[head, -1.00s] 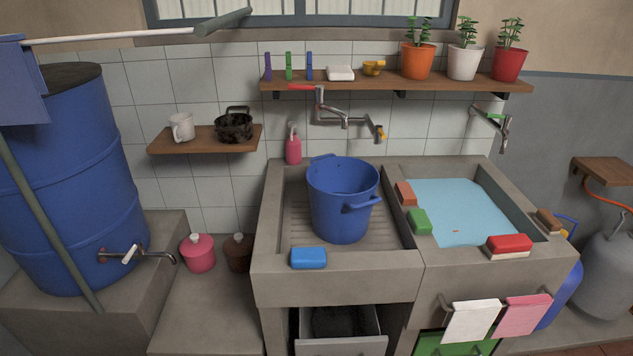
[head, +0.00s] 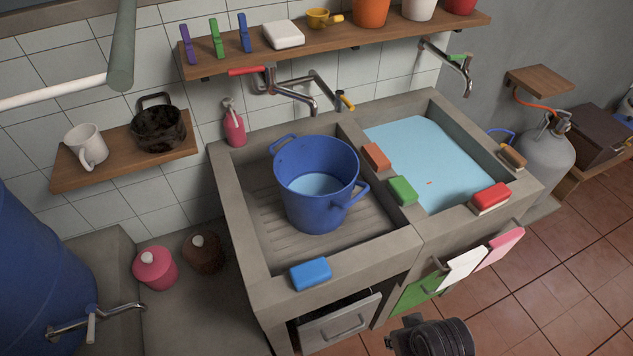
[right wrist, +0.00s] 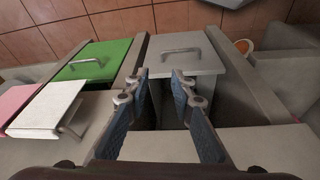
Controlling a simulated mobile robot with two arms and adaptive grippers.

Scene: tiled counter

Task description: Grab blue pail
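The blue pail (head: 316,192) stands upright on the ribbed floor of the left sink basin. It has handles on two sides and water inside. My right gripper (right wrist: 160,75) is open and empty in the right wrist view, with a gap between its two blue-padded fingers. It is over the front of the sink, near the grey drawer (right wrist: 187,60), and apart from the pail. A dark part of my right arm shows at the bottom of the head view, its fingers not clearly visible there. The pail is not seen in the right wrist view. My left gripper is not in view.
A blue sponge (head: 311,273) lies on the basin's front rim. Orange and green blocks (head: 403,190) sit on the divider. A metal tap (head: 290,88) reaches out behind the pail. The right basin holds water (head: 435,165). A blue barrel (head: 35,280) stands at left.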

